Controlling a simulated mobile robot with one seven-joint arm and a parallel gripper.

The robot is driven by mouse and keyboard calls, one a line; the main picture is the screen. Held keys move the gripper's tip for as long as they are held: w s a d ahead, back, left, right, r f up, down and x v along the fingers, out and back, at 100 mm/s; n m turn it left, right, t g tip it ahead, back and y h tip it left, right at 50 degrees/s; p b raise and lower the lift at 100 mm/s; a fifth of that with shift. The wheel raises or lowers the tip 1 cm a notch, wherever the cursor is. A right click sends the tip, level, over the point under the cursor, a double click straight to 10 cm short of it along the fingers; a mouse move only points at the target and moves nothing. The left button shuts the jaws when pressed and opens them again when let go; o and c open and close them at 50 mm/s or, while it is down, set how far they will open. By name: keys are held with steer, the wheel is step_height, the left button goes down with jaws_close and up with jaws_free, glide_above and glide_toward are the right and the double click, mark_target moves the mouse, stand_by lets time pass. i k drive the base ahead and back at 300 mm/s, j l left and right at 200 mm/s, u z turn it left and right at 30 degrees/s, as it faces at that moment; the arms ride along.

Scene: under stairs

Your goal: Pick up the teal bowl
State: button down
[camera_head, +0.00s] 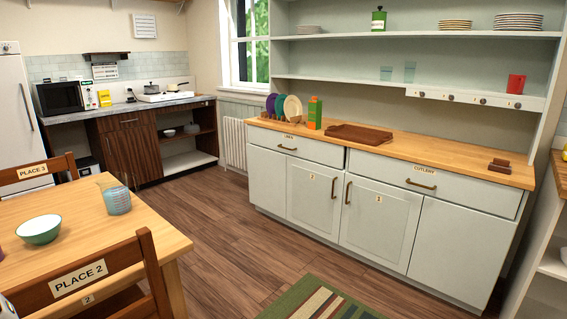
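A teal bowl (40,229) with a pale inside sits upright on the wooden table (150,228) at the lower left. It looks empty. It stands left of a blue measuring jug (116,199) and behind the chair back labelled PLACE 2. My gripper is not in view.
A chair labelled PLACE 2 (100,268) stands at the table's near side, and a chair labelled PLACE 1 (38,172) at its far side. A grey dresser (268,178) stands at the right. The wooden floor between table and dresser is clear, with a striped rug (318,302) in front.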

mark_target(41, 229)
steer(key=j+u, duration=0.1)
steer(key=u, duration=0.3)
steer(key=j+u, duration=0.1)
steer(key=u, duration=0.65)
steer(key=i, duration=0.1)
